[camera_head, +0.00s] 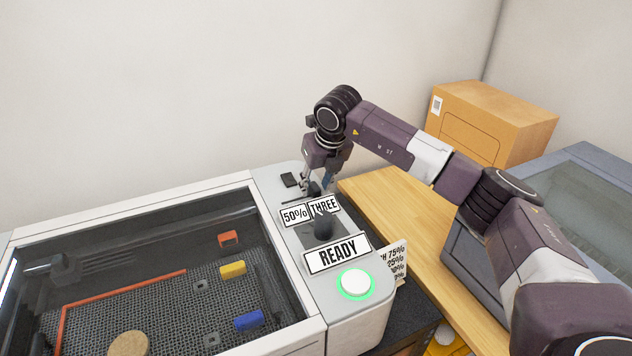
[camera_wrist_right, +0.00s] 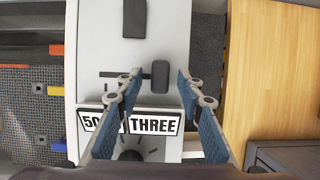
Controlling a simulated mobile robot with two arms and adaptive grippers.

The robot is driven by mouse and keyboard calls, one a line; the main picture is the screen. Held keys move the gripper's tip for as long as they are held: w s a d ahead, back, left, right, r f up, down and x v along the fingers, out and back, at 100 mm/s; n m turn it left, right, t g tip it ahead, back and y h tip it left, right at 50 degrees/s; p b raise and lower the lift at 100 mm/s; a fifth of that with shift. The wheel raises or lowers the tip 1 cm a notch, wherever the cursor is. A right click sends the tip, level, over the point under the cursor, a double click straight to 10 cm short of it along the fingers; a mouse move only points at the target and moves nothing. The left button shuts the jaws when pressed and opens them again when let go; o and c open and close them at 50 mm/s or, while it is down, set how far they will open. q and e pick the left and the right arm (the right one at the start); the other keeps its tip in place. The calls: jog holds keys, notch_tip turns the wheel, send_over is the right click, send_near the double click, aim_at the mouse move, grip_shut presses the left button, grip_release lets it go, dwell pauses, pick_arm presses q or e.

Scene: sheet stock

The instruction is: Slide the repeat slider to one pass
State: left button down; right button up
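The repeat slider's dark knob (camera_wrist_right: 160,75) stands at the right end of a short slot (camera_wrist_right: 112,74) in the machine's pale panel. The sign THREE (camera_wrist_right: 154,123) is just below it in the wrist view; the sign also shows in the head view (camera_head: 324,206). My right gripper (camera_wrist_right: 158,84) is open and points down, with one finger on each side of the knob; I cannot tell whether either finger touches it. In the head view the right gripper (camera_head: 322,184) hangs over the far part of the panel and partly hides the slider. My left gripper is not in view.
Beside THREE is a 50% sign (camera_head: 295,215). Nearer are a dark dial (camera_head: 323,228), a READY sign (camera_head: 338,255) and a green-ringed button (camera_head: 355,283). Another dark block (camera_wrist_right: 134,18) lies beyond the slider. A wooden table (camera_head: 388,198) with a cardboard box (camera_head: 490,120) is at right.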

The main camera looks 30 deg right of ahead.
jog(key=c, duration=0.5)
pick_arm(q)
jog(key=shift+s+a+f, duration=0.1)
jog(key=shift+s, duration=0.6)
pick_arm(e)
grip_shut()
